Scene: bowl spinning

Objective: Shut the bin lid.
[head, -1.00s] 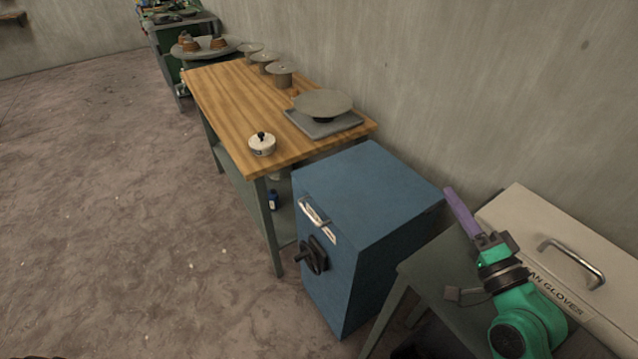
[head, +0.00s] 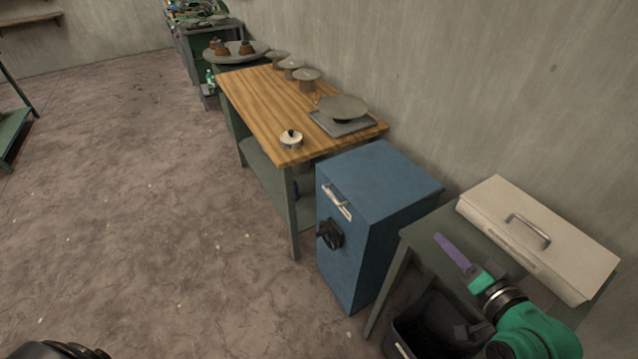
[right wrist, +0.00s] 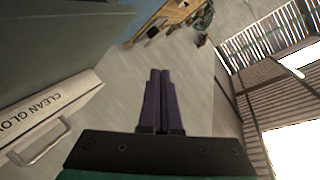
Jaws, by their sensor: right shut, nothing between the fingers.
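A cream box (head: 505,205) labelled for clean gloves, with a metal handle (head: 530,230), sits on the grey-green table at the right in the head view. Its lid looks shut, with no visible gap. The box shows at the left edge of the right wrist view (right wrist: 60,115), with its label and handle. My right gripper (head: 440,240) has purple fingers, shut and empty, in front and to the left of the box, apart from it. Its fingers (right wrist: 158,72) lie side by side in the right wrist view. My left gripper is not in view.
A blue cabinet (head: 375,185) with a black knob stands left of the grey-green table (head: 420,235). A dark open container (head: 405,345) stands low beside my right arm. A wooden-topped table (head: 255,105) is beyond. The floor (head: 150,220) at the left is clear.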

